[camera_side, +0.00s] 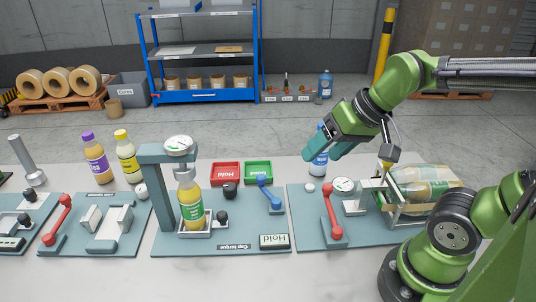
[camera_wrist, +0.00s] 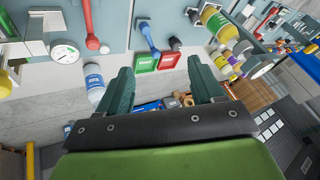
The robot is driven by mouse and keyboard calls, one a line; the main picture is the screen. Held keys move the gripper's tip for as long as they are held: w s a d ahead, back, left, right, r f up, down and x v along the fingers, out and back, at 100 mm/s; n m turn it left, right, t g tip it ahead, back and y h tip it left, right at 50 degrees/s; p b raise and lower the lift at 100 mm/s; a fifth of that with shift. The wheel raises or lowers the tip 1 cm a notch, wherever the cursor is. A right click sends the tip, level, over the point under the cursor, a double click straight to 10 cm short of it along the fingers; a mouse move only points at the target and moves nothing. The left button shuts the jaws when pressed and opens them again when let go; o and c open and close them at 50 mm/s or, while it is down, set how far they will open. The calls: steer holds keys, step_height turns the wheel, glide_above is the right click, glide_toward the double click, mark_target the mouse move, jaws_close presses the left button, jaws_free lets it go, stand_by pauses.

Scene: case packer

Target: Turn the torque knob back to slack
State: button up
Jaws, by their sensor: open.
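The cap torque station (camera_side: 250,242) is a teal plate with a post, a dial gauge on top and a yellow bottle (camera_side: 191,205) beneath. A black knob (camera_side: 230,190) stands on it near the red tray, and also shows in the wrist view (camera_wrist: 175,44). A second black knob (camera_side: 221,217) is beside the bottle. I cannot tell which is the torque knob. A blue lever (camera_side: 268,192) tilts at the right of the plate. My gripper (camera_side: 322,155) is open and empty, above and to the right of the station; its fingers also show in the wrist view (camera_wrist: 162,72).
A red tray (camera_side: 225,173) and a green tray (camera_side: 258,171) lie behind the plate. A blue-capped bottle (camera_side: 319,168) stands close to my fingers in the side view. At right a plate carries a red lever (camera_side: 333,217), gauge and bottle cage (camera_side: 412,205).

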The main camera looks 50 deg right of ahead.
steer(key=w+d+f+m+g, duration=0.2)
steer(key=w+m+g, duration=0.1)
steer(key=w, duration=0.8)
steer(key=m+g+y, duration=0.3)
steer(key=m, duration=0.8)
glide_toward(230, 185)
steer(key=x, duration=0.9)
steer(key=shift+f, duration=0.15)
steer(key=c, duration=1.1)
steer(key=shift+o, duration=0.2)
steer(key=shift+n, duration=0.3)
